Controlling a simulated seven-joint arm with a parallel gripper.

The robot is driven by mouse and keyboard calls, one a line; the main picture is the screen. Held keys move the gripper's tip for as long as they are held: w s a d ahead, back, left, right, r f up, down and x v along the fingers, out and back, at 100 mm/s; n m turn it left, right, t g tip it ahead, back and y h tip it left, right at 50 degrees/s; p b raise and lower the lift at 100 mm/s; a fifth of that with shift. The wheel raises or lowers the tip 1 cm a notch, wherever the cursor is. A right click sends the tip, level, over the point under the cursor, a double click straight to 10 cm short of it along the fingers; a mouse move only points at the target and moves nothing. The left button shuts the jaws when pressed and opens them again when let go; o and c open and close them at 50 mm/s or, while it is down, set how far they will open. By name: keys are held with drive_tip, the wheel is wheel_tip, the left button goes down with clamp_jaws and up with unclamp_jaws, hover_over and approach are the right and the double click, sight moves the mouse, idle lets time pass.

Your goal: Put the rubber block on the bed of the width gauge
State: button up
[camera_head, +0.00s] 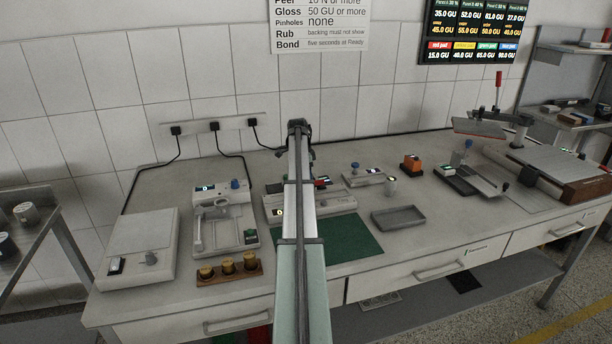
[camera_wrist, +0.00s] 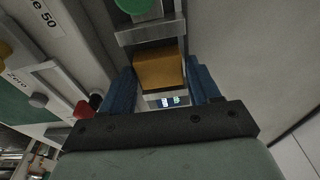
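A tan-orange block (camera_wrist: 158,70), which looks like the rubber block, sits between the blue fingers of my gripper (camera_wrist: 160,76) in the wrist view. The fingers appear to touch both its sides. In the head view my gripper (camera_head: 300,140) is over the back middle of the bench, and my arm hides the block. A pale device with grey bars (camera_wrist: 146,34), a green round part and a small lit display (camera_wrist: 166,101) lies just beyond the block. It may be the width gauge; contact between block and device cannot be told.
A long pale instrument (camera_head: 338,204) stands behind a green mat (camera_head: 352,240). A grey tray (camera_head: 398,217), an orange item (camera_head: 412,163) and a small device (camera_head: 364,177) stand right. A wooden rack (camera_head: 229,275) with several yellow-topped pieces stands at front left.

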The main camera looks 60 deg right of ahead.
drive_tip(key=shift+o, duration=1.3)
wheel_tip(320, 180, up, 12)
drive_tip(key=w+a, duration=0.1)
drive_tip(key=shift+a, duration=0.15)
drive_tip(key=shift+w, duration=0.2)
